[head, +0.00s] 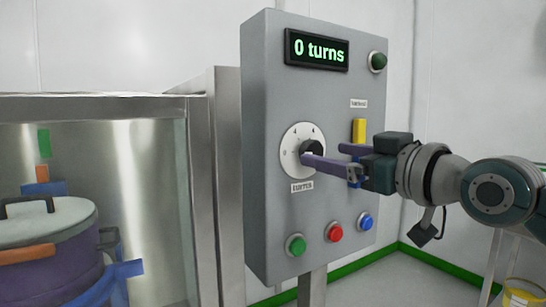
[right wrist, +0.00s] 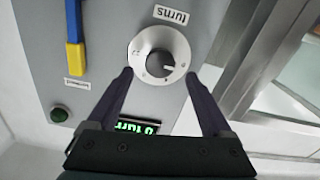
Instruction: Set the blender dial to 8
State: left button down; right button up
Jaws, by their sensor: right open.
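The blender dial (head: 291,136) is a white disc with a dark knob (head: 313,147) on a grey control panel (head: 268,205). The panel's display (head: 318,50) reads "0 turns" in green. My right gripper (head: 322,154) is open in front of the panel, with purple fingers pointing at the dial. In the right wrist view, the dial (right wrist: 147,42) appears upside down, between and beyond the spread fingertips (right wrist: 160,74). The fingers are not closed on the knob (right wrist: 158,61). One finger hides part of the dial in the head view. My left gripper is not in view.
A yellow-and-blue handle (head: 359,130) sits right of the dial, partly behind my gripper. Green (head: 296,245), red (head: 335,232) and blue (head: 366,222) buttons are below. A dark green lamp (head: 378,61) is at top right. A glass-fronted enclosure (head: 150,200) stands at left.

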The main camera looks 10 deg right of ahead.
aim_at(315, 151)
jog(key=shift+b+x, duration=0.4)
jog(key=shift+x, duration=1.45)
grip_shut()
